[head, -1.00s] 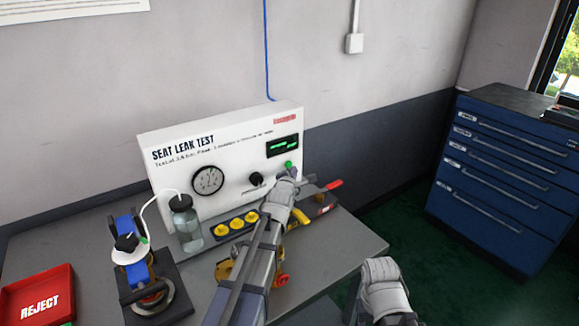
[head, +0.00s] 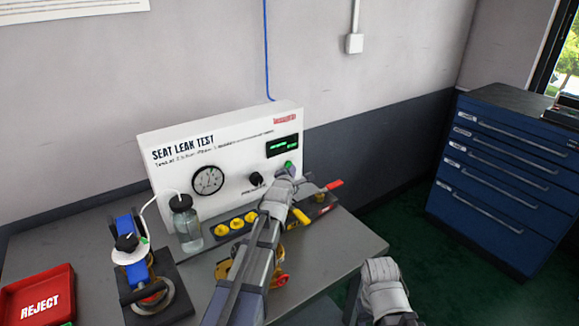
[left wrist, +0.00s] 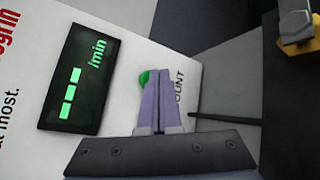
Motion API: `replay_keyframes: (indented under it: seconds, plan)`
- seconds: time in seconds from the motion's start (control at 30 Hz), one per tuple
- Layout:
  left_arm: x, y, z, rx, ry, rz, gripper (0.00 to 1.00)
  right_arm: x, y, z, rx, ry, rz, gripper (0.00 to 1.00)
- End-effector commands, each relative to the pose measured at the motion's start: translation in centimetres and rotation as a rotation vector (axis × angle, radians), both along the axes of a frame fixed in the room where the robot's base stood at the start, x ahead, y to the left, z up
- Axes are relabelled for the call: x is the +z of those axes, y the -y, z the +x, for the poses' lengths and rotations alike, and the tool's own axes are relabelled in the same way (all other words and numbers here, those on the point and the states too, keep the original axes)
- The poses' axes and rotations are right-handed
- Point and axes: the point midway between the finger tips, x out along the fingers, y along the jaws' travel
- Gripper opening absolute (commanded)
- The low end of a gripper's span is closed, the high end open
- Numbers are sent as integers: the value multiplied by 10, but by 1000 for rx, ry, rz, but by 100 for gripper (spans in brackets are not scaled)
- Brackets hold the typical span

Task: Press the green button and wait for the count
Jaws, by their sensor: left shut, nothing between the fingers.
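The green button (head: 289,164) is on the right of the white seat leak test panel (head: 232,150), below its dark display (head: 283,146). In the left wrist view the button (left wrist: 144,78) is partly hidden behind my fingertips, beside the word COUNT. My left gripper (left wrist: 158,76) is shut and empty, its tips at the button; I cannot tell whether they touch it. My left gripper (head: 288,174) also shows just below the button in the head view. The display (left wrist: 78,80) shows green bars and "/min".
A bottle (head: 186,222) and yellow caps (head: 236,224) stand before the panel. A valve in a black fixture (head: 150,285) and a red reject tray (head: 38,300) are at left. Tools with red and yellow handles (head: 325,205) lie right of my left gripper. A blue cabinet (head: 505,170) stands right.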

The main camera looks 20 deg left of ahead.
Motion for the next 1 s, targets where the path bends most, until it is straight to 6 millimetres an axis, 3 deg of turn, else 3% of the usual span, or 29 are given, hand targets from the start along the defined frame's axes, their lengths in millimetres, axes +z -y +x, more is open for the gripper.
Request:
replay_keyframes:
  seconds: [1.0]
  plan:
    - [0,-7,6,1,-1,0,0,0,0,0,0,0,0,50]
